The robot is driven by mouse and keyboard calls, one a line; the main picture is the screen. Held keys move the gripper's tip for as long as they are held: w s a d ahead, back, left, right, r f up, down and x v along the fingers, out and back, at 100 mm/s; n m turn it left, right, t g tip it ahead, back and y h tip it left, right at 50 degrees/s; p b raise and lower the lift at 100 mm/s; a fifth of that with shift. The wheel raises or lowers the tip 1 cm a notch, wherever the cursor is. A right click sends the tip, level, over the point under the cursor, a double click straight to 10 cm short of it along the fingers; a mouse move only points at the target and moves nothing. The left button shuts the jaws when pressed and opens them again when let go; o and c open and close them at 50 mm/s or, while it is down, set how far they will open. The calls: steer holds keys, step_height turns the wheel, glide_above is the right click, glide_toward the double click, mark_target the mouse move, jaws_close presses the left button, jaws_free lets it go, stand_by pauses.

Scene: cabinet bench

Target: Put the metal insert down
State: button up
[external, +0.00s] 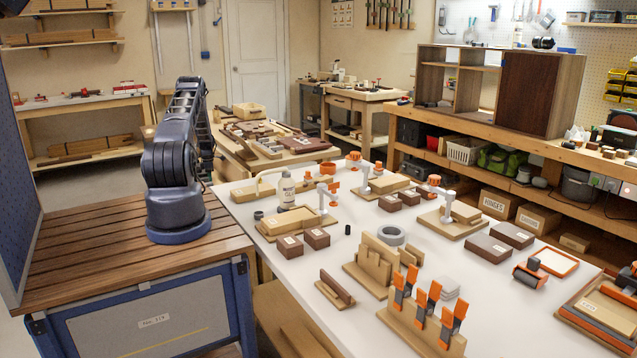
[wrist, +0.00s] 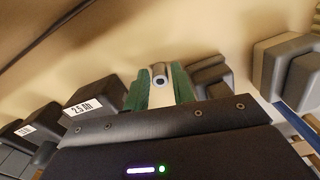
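In the wrist view, the metal insert (wrist: 160,74) is a small grey cylinder with a dark hole in its near end. A pale surface shows between the fingers below the insert. In the external view, my arm rises from the wooden-topped cart at left and is folded away from the camera. My gripper and the insert are hidden there.
In the wrist view, a dark block labelled 2.5 (wrist: 93,100) lies left of the fingers, and grey blocks (wrist: 298,75) stand at right. The external view shows a white table (external: 290,262) crowded with wooden fixtures, orange clamps (external: 433,305), a glue bottle (external: 286,190) and a grey ring (external: 391,236).

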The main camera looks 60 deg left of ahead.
step_height(320, 180, up, 12)
stand_by(0.5)
stand_by(0.4)
